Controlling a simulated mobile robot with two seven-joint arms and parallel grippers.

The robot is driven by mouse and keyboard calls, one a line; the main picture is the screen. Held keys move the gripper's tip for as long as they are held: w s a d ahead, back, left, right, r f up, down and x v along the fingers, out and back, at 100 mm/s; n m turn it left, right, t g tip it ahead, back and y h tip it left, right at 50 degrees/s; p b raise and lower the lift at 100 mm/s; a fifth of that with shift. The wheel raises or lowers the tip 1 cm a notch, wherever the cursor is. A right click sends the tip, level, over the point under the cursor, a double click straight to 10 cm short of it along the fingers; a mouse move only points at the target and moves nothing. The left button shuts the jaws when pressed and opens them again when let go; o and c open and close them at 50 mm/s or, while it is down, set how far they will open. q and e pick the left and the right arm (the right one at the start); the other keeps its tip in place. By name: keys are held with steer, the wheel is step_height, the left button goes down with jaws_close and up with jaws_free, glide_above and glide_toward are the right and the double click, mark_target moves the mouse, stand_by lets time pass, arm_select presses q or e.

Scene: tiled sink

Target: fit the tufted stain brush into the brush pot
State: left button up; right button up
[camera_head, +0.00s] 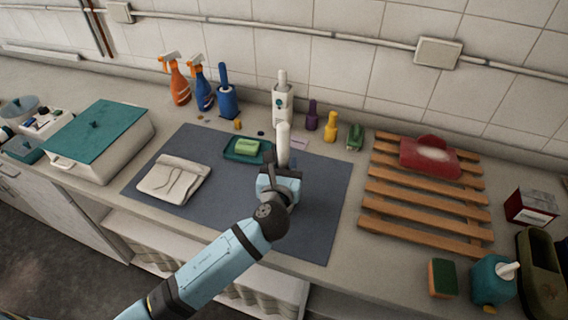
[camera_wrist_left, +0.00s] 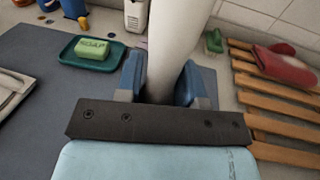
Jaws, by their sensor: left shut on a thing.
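My left gripper (camera_head: 281,178) is over the grey-blue mat, shut on a smooth white rod-like thing (camera_head: 283,142) that stands roughly upright. This is probably the tufted stain brush, but no tufts show. In the left wrist view the white shaft (camera_wrist_left: 172,45) rises between the two blue fingers; its lower end is hidden by the gripper. A blue pot (camera_head: 228,103) at the back near the wall has a tall blue handle standing in it. It may be the brush pot, but I cannot be sure. My right gripper is not in view.
A green soap dish (camera_head: 233,156) with green soap is left of my gripper, near a folded cloth (camera_head: 174,180). A wooden rack (camera_head: 425,216) is at right. The mat's right part is clear.

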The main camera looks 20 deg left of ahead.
arm_select(q)
steer(key=shift+r+p, duration=0.1)
steer(key=shift+p, duration=0.25)
steer(key=shift+p, duration=0.75)
stand_by(1.5)
steer(key=shift+f+b, duration=1.5)
steer(key=shift+f, duration=1.15)
steer(key=o, duration=1)
steer(key=shift+s, duration=0.1)
steer(key=shift+s, duration=0.1)
steer(key=shift+s+d+r+b, duration=0.15)
steer(key=shift+s+d+b, duration=0.15)
steer(key=shift+s, duration=1.95)
steer(key=shift+s+d+r+b, duration=0.15)
steer(key=shift+s+d, duration=0.25)
steer(key=shift+s, duration=1.8)
steer(key=shift+s+d+r+b, duration=0.1)
steer(key=shift+s+d+b, duration=0.25)
steer(key=shift+s, duration=1.9)
